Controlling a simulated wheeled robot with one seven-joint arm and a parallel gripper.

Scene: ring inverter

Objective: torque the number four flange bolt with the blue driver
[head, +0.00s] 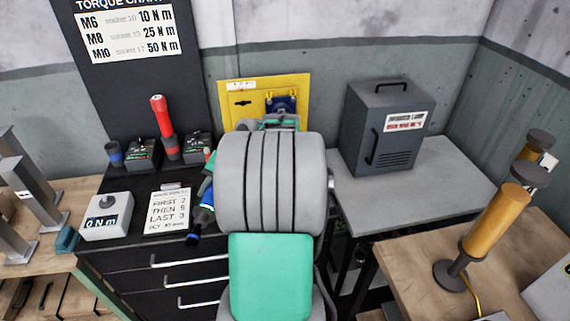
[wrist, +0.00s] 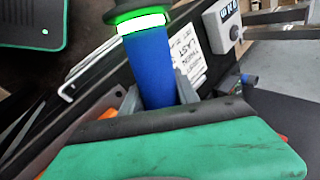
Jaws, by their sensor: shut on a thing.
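The blue driver (wrist: 147,68) is in my gripper (wrist: 158,97). Its blue grip runs up between the two grey fingers in the wrist view, with a lit green ring and a dark cap at its far end. In the head view a blue and black part of the driver (head: 207,205) shows just left of my grey arm, over the black cabinet. My arm hides most of the gripper there. I cannot make out any flange or numbered bolt in either view.
A black cabinet top (head: 130,187) holds a red driver (head: 161,115), a tester reading 0 N m (head: 106,217) and a printed card (head: 169,212). A yellow panel (head: 292,80) is behind.

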